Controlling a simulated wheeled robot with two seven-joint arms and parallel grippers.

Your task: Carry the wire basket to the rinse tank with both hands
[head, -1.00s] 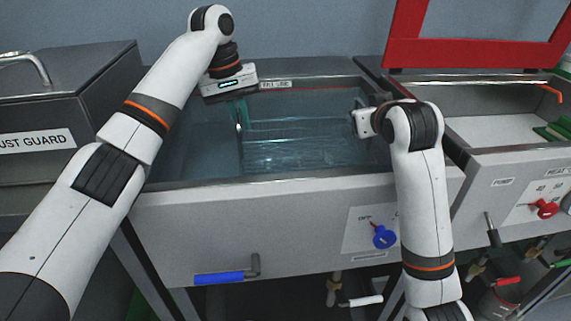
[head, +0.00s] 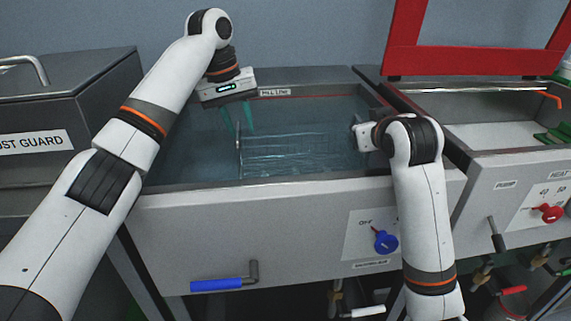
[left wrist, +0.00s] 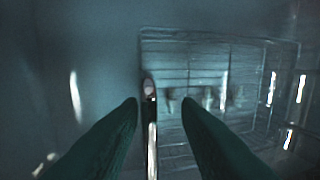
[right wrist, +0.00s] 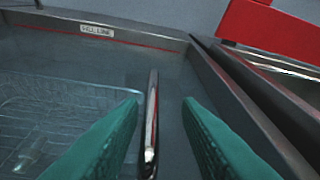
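The wire basket (head: 285,155) lies under the water in the middle tank (head: 290,187), which bears a fill line label. My left gripper (head: 237,130) points down over the basket's left end, fingers spread. In the left wrist view the basket (left wrist: 215,85) and a bright upright handle (left wrist: 151,120) show; the handle stands between the open fingers, apart from both. My right gripper (head: 358,136) is at the tank's right side, its fingers mostly hidden in the head view. In the right wrist view its fingers (right wrist: 160,105) are open around the other handle (right wrist: 152,115).
A second tank (head: 480,108) with a raised red-framed lid (head: 460,62) and green items stands on the right. A grey cabinet (head: 70,95) stands on the left. A blue knob (head: 386,242) and a blue-handled lever (head: 217,285) are on the tank's front.

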